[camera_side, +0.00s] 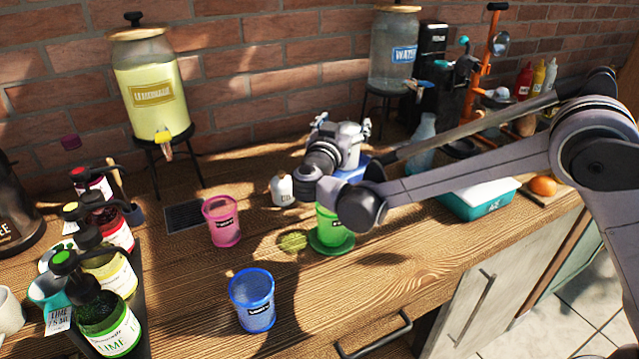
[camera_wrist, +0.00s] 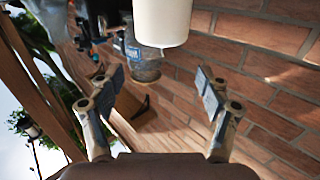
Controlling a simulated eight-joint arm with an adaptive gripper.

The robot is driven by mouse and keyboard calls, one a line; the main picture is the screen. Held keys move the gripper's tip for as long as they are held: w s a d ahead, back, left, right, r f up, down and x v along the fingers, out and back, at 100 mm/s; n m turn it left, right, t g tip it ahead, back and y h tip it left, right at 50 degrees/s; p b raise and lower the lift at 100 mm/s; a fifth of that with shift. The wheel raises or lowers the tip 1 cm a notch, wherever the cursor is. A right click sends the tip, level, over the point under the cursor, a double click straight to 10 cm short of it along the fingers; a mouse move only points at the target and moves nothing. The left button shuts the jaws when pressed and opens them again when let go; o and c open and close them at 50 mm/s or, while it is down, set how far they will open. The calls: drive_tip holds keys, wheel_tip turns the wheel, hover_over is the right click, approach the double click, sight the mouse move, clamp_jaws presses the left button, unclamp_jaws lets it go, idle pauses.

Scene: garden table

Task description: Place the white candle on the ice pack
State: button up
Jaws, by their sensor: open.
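In the side view my gripper (camera_side: 343,126) is low over the table, facing the back wall, and seems to hide the candle. A blue thing (camera_side: 355,172), perhaps the ice pack, is partly hidden below and behind my gripper.
A green cup (camera_side: 334,230) stands just in front of my gripper, with a pink cup (camera_side: 222,222), a blue cup (camera_side: 252,300) and a small white labelled container (camera_side: 282,189) to the left. A teal box (camera_side: 488,202) is right; a water dispenser (camera_side: 393,50) stands behind.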

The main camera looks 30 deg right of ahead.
drive_tip(key=s+d+r+n+g+y, duration=0.2)
drive_tip(key=s+d+r+g, duration=0.15)
drive_tip(key=d, duration=0.35)
drive_tip(key=s+d+f+n+g+y, duration=0.1)
drive_tip(key=s+d+f+y, duration=0.15)
drive_tip(key=s, duration=0.25)
drive_tip(key=s+d+f+n+g+y, duration=0.1)
drive_tip(key=s+d+n, duration=0.1)
drive_tip(key=s+d, duration=0.3)
drive_tip(key=s+a+f+n+y, duration=0.2)
drive_tip(key=s+f+y, duration=0.1)
drive_tip(key=s, duration=0.6)
drive_tip(key=s+a+f+n+y, duration=0.1)
drive_tip(key=s+f+y, duration=0.3)
drive_tip(key=s, duration=0.5)
drive_tip(key=shift+s+a+f+n, duration=0.35)
drive_tip(key=shift+f+n, duration=0.1)
drive_tip(key=shift+n, duration=0.05)
